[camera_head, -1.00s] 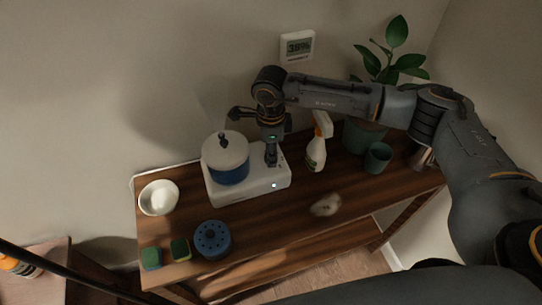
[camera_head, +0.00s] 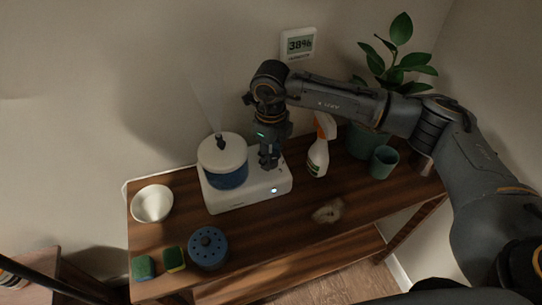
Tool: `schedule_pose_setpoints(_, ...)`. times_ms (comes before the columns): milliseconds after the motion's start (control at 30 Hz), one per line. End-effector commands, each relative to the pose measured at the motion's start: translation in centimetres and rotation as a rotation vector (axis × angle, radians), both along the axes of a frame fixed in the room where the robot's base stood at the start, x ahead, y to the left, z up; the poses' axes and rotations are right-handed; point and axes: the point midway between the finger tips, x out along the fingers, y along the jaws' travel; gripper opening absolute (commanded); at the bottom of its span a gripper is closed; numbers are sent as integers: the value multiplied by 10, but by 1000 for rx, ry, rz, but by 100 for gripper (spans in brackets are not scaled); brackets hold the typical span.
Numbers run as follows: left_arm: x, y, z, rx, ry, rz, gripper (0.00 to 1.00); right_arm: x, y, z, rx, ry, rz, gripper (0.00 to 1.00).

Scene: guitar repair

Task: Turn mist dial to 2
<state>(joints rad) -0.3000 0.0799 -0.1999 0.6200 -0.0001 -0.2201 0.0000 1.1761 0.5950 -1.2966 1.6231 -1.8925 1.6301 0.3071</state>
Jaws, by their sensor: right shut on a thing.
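The white humidifier (camera_head: 236,200) stands on the wooden table, with a blue tank (camera_head: 228,176) and a cream lid (camera_head: 221,152) on its left part. A faint plume of mist rises from the dark nozzle on the lid. A small light glows on the front of the base. My right gripper (camera_head: 269,165) points down at the right part of the base, shut on the mist dial there. The fingers hide the dial, so its setting cannot be read. My left gripper is not in view.
A spray bottle (camera_head: 318,158) stands close right of the humidifier, with a green cup (camera_head: 382,162) and potted plant (camera_head: 366,138) beyond. A white bowl (camera_head: 152,204), sponges (camera_head: 174,259) and a blue round container (camera_head: 208,248) are left and in front. A wall display (camera_head: 299,44) reads 38%.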

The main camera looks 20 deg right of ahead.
Motion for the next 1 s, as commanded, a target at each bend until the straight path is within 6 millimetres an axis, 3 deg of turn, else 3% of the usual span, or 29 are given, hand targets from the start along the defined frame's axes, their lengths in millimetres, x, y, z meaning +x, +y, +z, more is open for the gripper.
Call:
schedule_pose_setpoints(500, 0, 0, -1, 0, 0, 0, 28, 0, 0, 0, 1, -2, -22, 3)
schedule_pose_setpoints(533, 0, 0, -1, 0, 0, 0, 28, 0, 0, 0, 1, -2, -22, 36)
schedule_pose_setpoints(633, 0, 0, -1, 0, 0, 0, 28, 0, 0, 0, 1, -1, -22, 56)
schedule_pose_setpoints(1000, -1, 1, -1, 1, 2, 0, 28, 1, 0, 4, 0, -1, -21, 57)
